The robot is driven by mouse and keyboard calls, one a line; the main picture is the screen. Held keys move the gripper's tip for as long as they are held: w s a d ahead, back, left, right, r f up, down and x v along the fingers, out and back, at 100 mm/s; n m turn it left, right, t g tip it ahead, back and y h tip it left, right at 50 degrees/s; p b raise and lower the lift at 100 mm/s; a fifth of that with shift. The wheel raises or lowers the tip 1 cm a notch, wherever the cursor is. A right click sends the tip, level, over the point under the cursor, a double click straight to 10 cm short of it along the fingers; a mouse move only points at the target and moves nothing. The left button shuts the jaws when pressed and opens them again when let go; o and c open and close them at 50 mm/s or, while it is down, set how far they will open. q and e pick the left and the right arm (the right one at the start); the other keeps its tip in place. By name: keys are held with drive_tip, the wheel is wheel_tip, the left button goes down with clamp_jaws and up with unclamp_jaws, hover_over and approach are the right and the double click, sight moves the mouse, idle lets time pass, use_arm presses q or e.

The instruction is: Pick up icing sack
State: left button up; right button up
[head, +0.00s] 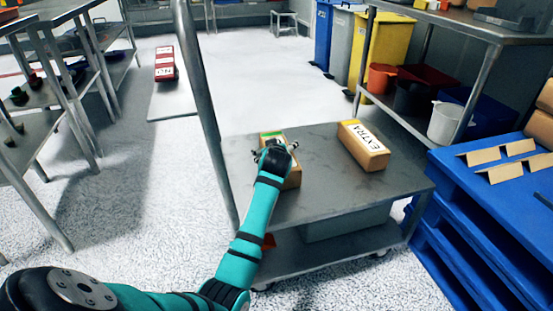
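A tan sack with a green and yellow label (270,136) lies on the top of the grey metal cart (310,205). My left gripper (274,149) is over this sack, with finger parts showing on either side of it. The hand and forearm hide much of the sack and its lettering, so I cannot read whether it is the icing sack. I cannot tell if the fingers touch or grip it. A second tan sack with a white label reading "EXTRA" (374,158) lies to the right on the cart. My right gripper is not in view.
A metal post (194,90) stands at the cart's left corner. A red and white sack (165,64) lies on a low platform. A shelf with buckets (445,122) and blue pallets (470,240) stand right. Steel tables (60,110) stand left.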

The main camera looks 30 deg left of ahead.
use_arm(q)
drive_tip(key=shift+w, duration=0.15)
drive_tip(key=shift+r, duration=0.1)
drive_tip(key=c, duration=1.7)
drive_tip(key=shift+r, duration=0.2)
